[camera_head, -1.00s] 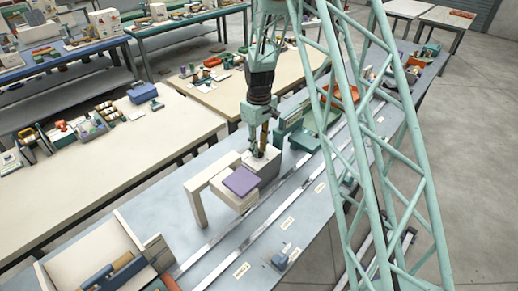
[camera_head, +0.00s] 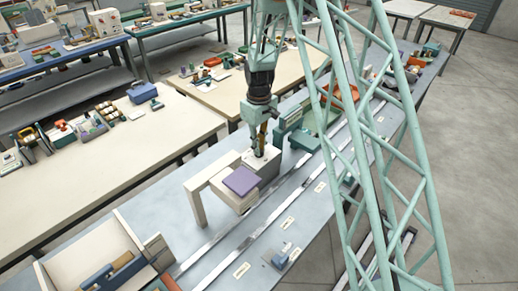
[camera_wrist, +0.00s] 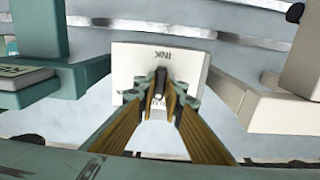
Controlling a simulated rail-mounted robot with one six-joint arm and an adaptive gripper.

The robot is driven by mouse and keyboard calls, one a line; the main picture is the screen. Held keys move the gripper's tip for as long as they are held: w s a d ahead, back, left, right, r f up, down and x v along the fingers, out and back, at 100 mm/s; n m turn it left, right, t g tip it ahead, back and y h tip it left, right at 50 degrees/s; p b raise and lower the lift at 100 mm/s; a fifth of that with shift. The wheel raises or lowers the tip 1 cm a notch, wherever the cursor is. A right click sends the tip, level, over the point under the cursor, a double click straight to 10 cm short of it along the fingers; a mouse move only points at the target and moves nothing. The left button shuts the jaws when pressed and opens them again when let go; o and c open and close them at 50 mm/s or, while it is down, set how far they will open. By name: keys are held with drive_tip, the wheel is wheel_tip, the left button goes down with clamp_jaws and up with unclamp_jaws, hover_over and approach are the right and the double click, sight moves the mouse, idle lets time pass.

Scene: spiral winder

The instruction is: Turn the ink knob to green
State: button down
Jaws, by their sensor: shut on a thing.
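The ink station is a pale box (camera_head: 268,166) under my gripper; in the wrist view its white top (camera_wrist: 187,58) carries the word INK, seen upside down. A dark ink knob (camera_wrist: 161,78) stands at the middle of that top. My gripper (camera_wrist: 160,98) points down with its fingertips closed around the knob; it also shows in the head view (camera_head: 259,152). The fingers hide part of the top and most of its other marking, so I cannot read the knob's setting. No green mark is clear to me.
A cream arch with a purple pad (camera_head: 241,181) stands just in front of the ink box. A teal machine (camera_head: 290,120) stands behind it. Metal rails (camera_head: 250,222) run along the bench on the right. My lattice column covers the right of the head view.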

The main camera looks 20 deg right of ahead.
drive_tip(key=shift+m, duration=0.4)
drive_tip(key=m+b, duration=0.3)
drive_tip(key=m, duration=0.2)
drive_tip(key=shift+f, duration=0.1)
drive_tip(key=shift+m+b, duration=0.95)
drive_tip(key=shift+m, duration=1.95)
drive_tip(key=c, duration=2.7)
unclamp_jaws()
drive_tip(key=shift+r, duration=0.2)
